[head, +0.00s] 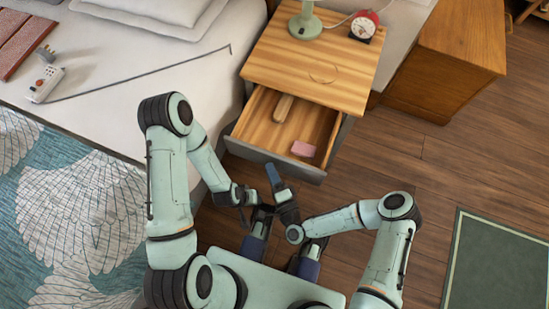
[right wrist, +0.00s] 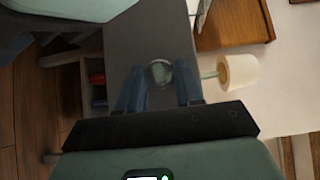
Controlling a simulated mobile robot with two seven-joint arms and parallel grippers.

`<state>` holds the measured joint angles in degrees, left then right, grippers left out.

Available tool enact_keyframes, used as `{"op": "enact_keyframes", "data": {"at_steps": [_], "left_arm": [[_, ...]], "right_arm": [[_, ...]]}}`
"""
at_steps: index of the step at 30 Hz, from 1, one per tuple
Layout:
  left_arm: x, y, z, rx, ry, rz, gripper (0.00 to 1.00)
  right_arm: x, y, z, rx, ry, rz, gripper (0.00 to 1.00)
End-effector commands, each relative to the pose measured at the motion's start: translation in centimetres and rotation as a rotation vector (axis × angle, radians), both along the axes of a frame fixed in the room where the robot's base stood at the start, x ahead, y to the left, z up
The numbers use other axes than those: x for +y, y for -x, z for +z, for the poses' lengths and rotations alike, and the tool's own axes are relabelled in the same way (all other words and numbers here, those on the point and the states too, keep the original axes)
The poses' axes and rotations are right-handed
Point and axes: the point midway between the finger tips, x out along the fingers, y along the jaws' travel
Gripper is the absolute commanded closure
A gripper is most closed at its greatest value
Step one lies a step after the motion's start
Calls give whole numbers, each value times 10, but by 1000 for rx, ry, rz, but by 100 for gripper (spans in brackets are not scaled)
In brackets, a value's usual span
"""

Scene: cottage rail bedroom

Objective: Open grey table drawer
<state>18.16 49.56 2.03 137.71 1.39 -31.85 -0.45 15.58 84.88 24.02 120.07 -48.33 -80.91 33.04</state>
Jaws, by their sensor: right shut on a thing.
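The grey-fronted drawer (head: 262,157) of the wooden bedside table (head: 308,68) is pulled well out, with its interior showing. A wooden piece (head: 284,107) and a pink block (head: 303,149) lie inside. My right gripper (head: 273,178) is at the drawer's front. In the right wrist view, its blue fingers (right wrist: 160,88) are shut on a round knob (right wrist: 160,72) on the grey drawer front (right wrist: 150,50). My left gripper (head: 257,208) is close beside the right one, low in front of the drawer, and its jaws cannot be made out.
A green lamp (head: 305,22) and a red clock (head: 364,25) stand on the table. The bed (head: 140,85) is at left, holding a power strip (head: 45,84) and a thin dark rod. A wooden cabinet (head: 445,60) is at right.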

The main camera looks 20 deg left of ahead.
Motion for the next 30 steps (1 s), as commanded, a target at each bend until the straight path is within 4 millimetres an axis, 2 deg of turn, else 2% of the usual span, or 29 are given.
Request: {"op": "enact_keyframes", "data": {"at_steps": [12,13,14,15,25,30], "left_arm": [[0,1,0,2,1,-1,57],[0,1,0,2,1,-1,57],[0,1,0,2,1,-1,57],[0,1,0,2,1,-1,57],[0,1,1,3,1,-1,57],[-3,5,5,14,7,-5,57]], "right_arm": [[-1,1,0,-2,-1,-4,100],[-1,1,0,-2,-1,-4,55],[-1,1,0,-2,-1,-4,45],[-1,1,0,-2,-1,-4,40],[-2,4,0,0,0,-2,40],[-18,20,0,3,1,-3,40]]}}
